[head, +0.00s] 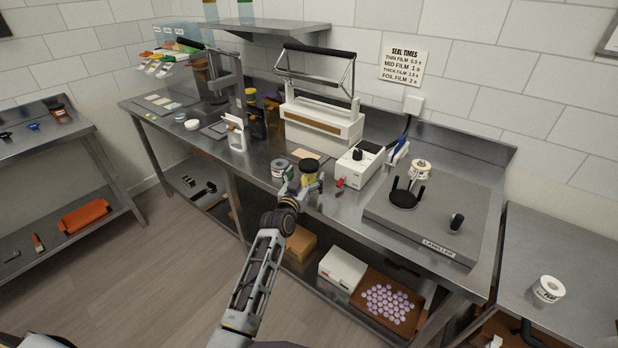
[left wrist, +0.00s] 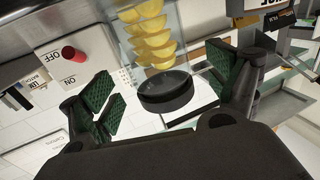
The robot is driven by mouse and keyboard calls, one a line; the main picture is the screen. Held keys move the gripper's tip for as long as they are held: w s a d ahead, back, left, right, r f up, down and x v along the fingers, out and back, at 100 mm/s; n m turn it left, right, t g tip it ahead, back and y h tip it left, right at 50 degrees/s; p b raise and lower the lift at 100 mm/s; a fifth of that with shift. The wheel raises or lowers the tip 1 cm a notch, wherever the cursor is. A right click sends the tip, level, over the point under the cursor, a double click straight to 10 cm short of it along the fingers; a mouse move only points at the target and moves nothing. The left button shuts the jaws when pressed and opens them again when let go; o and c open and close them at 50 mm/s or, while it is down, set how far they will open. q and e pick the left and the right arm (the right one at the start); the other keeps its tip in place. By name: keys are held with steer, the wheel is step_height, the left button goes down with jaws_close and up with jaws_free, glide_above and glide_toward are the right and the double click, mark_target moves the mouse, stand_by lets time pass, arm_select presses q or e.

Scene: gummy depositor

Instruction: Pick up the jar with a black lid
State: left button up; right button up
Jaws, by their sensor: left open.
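The jar with a black lid (head: 309,171) stands on the steel bench, near its front edge. Yellow pieces show through its clear wall. In the left wrist view its round black lid (left wrist: 165,92) faces the camera, with a stack of yellow pieces beyond it. My left gripper (head: 303,183) is open at the jar from the front, with its fingers on either side. In the left wrist view the green-padded fingers (left wrist: 168,98) are spread wide, with visible gaps to the lid. The jar's lower part is partly hidden by the gripper in the head view. My right gripper is not in view.
A white control box (head: 359,165) with a red knob is to the right, then the labeller (head: 436,215). A white sealer (head: 322,122) stands behind. The bench front edge is close.

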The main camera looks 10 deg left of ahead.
arm_select(q)
steer(key=shift+w+d, duration=0.15)
steer(key=shift+w, duration=1.4)
steer(key=c, duration=1.1)
